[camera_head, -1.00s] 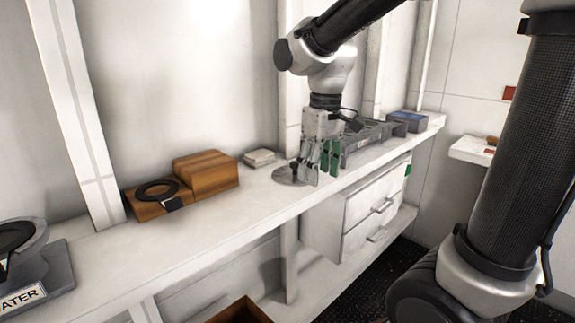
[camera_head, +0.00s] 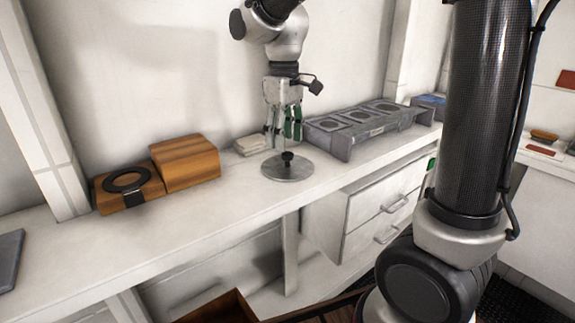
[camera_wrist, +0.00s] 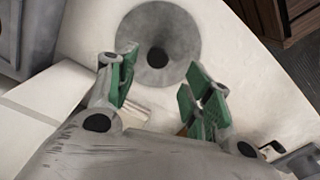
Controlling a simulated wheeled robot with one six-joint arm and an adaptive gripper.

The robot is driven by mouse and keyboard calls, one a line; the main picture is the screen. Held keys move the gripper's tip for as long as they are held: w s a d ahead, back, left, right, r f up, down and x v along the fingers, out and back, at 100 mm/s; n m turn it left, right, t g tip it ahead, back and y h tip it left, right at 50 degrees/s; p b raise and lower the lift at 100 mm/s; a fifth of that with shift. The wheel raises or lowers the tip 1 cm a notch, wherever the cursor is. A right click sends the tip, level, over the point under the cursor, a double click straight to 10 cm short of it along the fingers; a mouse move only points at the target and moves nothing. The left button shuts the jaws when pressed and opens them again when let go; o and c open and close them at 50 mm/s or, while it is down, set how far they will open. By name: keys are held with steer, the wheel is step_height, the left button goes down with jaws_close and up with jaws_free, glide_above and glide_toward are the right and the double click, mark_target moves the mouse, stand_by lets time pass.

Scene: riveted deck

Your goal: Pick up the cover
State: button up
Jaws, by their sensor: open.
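The cover is a flat round grey disc (camera_head: 287,170) with a dark knob in its middle, lying on the white counter. It also shows in the wrist view (camera_wrist: 176,28), near the top, with its dark knob a little above the gap between my fingertips. My gripper (camera_head: 283,138) points down above the counter, just behind or over the disc. Its green-padded fingers are open and empty, as the wrist view also shows (camera_wrist: 157,82). The fingers do not appear to touch the knob. The exact height of the fingertips above the counter is hard to tell.
A grey rack with round openings (camera_head: 350,131) stands close to the right of my gripper. A small pale stack (camera_head: 250,146) lies to the left, beside wooden blocks (camera_head: 186,163) with a black ring (camera_head: 130,180). Drawers (camera_head: 375,213) hang below the counter.

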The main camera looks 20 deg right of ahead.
mark_target(287, 153)
steer(key=f, duration=0.4)
steer(key=shift+s+d, duration=0.15)
steer(key=shift+d, duration=0.25)
steer(key=shift+f, duration=0.55)
jaws_close()
